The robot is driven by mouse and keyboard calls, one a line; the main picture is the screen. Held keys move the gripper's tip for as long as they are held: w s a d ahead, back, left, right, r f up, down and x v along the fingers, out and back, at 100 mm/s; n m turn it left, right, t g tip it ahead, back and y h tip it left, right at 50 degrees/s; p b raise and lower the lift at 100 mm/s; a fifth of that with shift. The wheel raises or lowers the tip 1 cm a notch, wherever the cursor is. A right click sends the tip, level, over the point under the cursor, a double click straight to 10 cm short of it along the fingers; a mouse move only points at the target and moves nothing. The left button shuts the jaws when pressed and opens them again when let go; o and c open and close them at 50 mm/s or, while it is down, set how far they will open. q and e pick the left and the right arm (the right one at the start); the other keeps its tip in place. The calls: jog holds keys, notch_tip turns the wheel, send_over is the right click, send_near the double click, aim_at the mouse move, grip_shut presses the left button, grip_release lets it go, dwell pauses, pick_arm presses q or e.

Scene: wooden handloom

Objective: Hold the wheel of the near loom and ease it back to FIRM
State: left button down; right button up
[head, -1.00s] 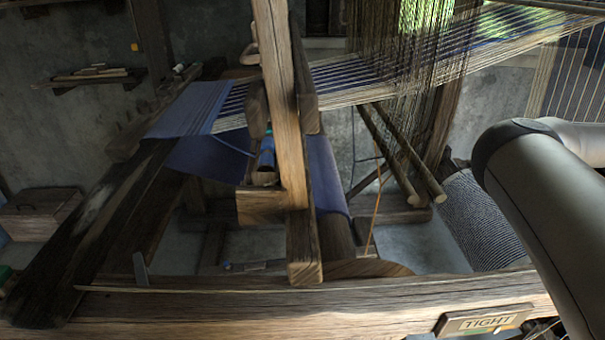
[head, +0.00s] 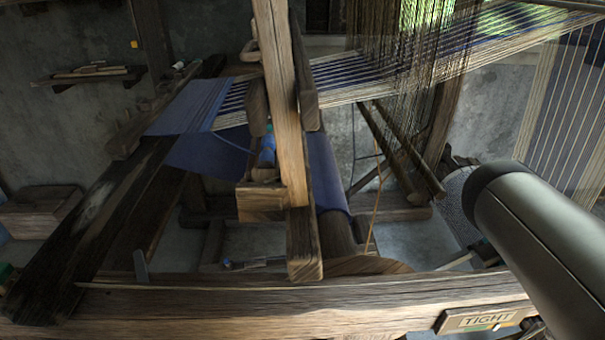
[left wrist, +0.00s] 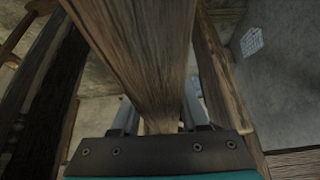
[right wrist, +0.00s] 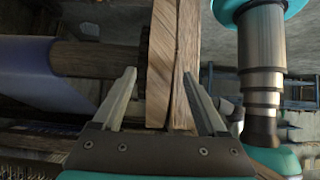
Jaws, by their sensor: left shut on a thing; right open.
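The near loom's wheel (right wrist: 165,60) shows edge-on in the right wrist view as a thick pale wooden disc beside a cloth roll's axle. In the head view, a round brown wooden edge (head: 365,266) shows behind the front beam; I cannot tell if it is the wheel. My right gripper (right wrist: 159,75) is open, its fingers on either side of the wheel's edge. My left gripper (left wrist: 158,115) is shut on a wooden bar (left wrist: 140,50), one finger on each side. Which part this bar is, I cannot tell. A plate (head: 450,325) reads TIGHT and has a small coloured scale with a white mark.
The front beam (head: 250,305) crosses the head view's bottom. An upright post (head: 278,110) stands before the blue cloth (head: 190,107). My grey arm fills the lower right. In the right wrist view, my teal arm part (right wrist: 265,60) is close to the wheel's right side.

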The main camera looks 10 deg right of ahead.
jog(key=shift+x, duration=3.2)
jog(key=shift+c, duration=0.2)
grip_shut()
jog(key=c, duration=0.6)
grip_release()
grip_shut()
